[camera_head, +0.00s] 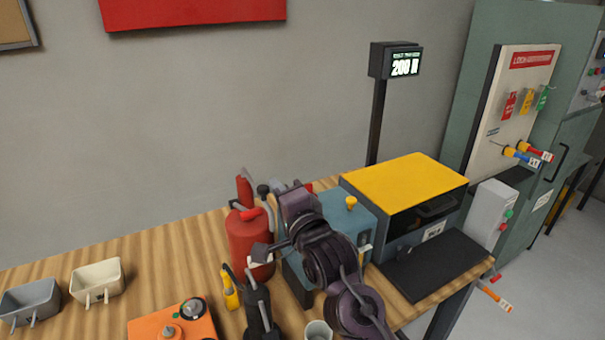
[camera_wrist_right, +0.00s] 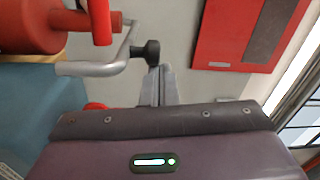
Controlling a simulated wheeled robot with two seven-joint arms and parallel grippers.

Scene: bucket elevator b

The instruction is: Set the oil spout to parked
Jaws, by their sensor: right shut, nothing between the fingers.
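A red can (camera_head: 248,238) stands on the bench in the head view, and its red body also shows at the upper left of the right wrist view (camera_wrist_right: 30,25). A grey bent pipe, which looks like the oil spout (camera_wrist_right: 95,68), runs beside it and ends near a black knob (camera_wrist_right: 152,50). The knob also shows in the head view (camera_head: 263,190). My right gripper (camera_wrist_right: 160,72) is shut and empty, its fingertips close to the knob; I cannot tell whether they touch. My right arm hides part of the can's surroundings. My left gripper is not in view.
A blue box (camera_head: 348,215) and a yellow-topped machine (camera_head: 405,180) stand right of the can. An orange control box (camera_head: 172,325), a yellow tool (camera_head: 230,290) and a dark tool (camera_head: 258,310) are in front. Two bins (camera_head: 97,280) (camera_head: 30,302) sit left.

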